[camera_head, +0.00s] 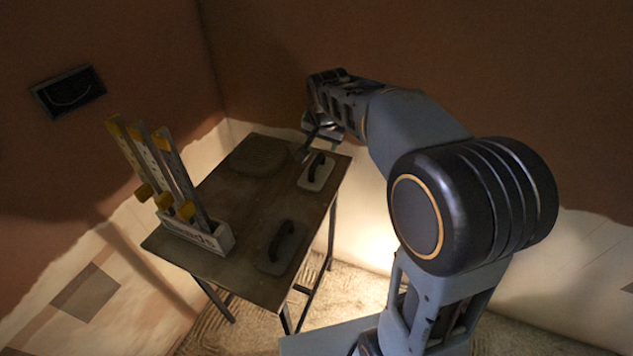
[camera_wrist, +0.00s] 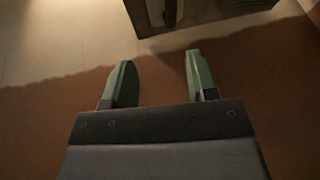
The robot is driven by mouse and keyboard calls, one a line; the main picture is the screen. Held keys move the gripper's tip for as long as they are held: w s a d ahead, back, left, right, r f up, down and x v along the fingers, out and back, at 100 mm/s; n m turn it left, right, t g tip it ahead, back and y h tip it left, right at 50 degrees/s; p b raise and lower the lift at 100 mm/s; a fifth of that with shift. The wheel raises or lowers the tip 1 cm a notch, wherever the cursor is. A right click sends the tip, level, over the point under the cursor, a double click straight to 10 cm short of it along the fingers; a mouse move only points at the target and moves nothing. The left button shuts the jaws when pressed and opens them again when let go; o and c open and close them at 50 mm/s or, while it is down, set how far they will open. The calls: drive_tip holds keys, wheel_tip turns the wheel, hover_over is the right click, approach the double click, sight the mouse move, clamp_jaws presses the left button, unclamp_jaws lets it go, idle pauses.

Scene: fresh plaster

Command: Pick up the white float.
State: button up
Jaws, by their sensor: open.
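The white float (camera_head: 326,178), a pale plate with a dark handle, lies flat near the right back corner of the table, handle up. My gripper (camera_head: 312,145) is open and empty, just above and behind the float in the head view. In the wrist view my gripper (camera_wrist: 158,68) shows two green fingers spread apart with nothing between them. A pale block with a dark handle, which looks like the white float (camera_wrist: 155,14), shows at the top edge of the wrist view, cut off by the frame and beyond the fingertips.
The brown table (camera_head: 225,205) also holds a darker grey float (camera_head: 289,247) at its front right and a flat round mound (camera_head: 259,156) at the back. A labelled rack (camera_head: 205,236) with tall yellow-ended bars stands at the left. Walls close in behind and left.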

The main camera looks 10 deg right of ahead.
drive_tip(key=w+f, duration=0.3)
drive_tip(key=m+b, duration=0.1)
hover_over(318, 159)
drive_tip(key=s, duration=0.3)
wheel_tip(318, 159, down, 6)
drive_tip(key=shift+w+a+x, duration=0.1)
drive_tip(key=shift+w+x, duration=0.05)
drive_tip(key=shift+x, duration=1.45)
drive_tip(key=shift+w+a+x, duration=0.1)
drive_tip(key=shift+w+x, duration=0.05)
drive_tip(key=shift+x, duration=1.4)
drive_tip(key=shift+r, duration=0.1)
drive_tip(key=shift+c, duration=0.2)
clamp_jaws()
